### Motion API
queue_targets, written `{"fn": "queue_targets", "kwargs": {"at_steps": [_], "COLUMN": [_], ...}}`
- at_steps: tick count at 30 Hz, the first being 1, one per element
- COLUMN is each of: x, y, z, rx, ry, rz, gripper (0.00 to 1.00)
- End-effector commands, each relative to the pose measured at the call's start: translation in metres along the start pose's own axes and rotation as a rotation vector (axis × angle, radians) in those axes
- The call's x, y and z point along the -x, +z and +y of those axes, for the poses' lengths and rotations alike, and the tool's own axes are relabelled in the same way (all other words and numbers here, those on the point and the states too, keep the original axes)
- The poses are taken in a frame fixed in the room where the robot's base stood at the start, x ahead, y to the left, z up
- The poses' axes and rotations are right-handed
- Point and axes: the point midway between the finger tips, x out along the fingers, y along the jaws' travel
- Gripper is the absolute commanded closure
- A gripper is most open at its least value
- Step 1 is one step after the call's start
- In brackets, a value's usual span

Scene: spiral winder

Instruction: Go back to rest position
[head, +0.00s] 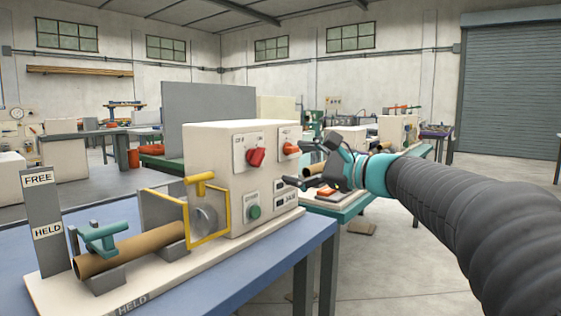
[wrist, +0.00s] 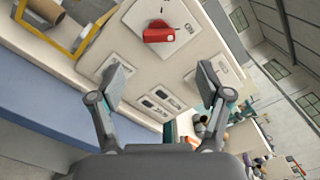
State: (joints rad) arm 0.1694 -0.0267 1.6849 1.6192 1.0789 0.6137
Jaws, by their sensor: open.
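The spiral winder's cream control box (head: 225,150) stands on a blue-topped bench. Its front carries a red knob (head: 256,157), an orange-red knob (head: 290,148), a green button (head: 254,212) and a small display (head: 285,199). My gripper (head: 303,168) is open and empty, to the right of the box front and apart from it in the head view. In the wrist view its two spread fingers (wrist: 163,78) point at the box face, with the red knob (wrist: 158,32) beyond them. The fingers cover parts of the panel there; the orange-red knob is not clear.
A brown tube (head: 130,249) lies on the winder's left, beside a teal clamp (head: 102,238), a yellow guard frame (head: 207,240) and a FREE/HELD post (head: 45,220). Another machine bench (head: 340,210) stands behind my gripper. Open floor (head: 400,270) lies right of the blue bench (head: 275,262).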

Motion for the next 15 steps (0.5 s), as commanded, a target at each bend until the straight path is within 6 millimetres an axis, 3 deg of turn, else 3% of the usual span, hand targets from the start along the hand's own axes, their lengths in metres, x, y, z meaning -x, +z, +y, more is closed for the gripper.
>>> {"fn": "queue_targets", "kwargs": {"at_steps": [6, 15], "x": [0.018, 0.019], "y": [0.0, 0.0], "z": [0.0, 0.0], "rx": [0.0, 0.0], "ry": [0.0, 0.001], "rz": [0.0, 0.0], "gripper": [0.23, 0.23]}}
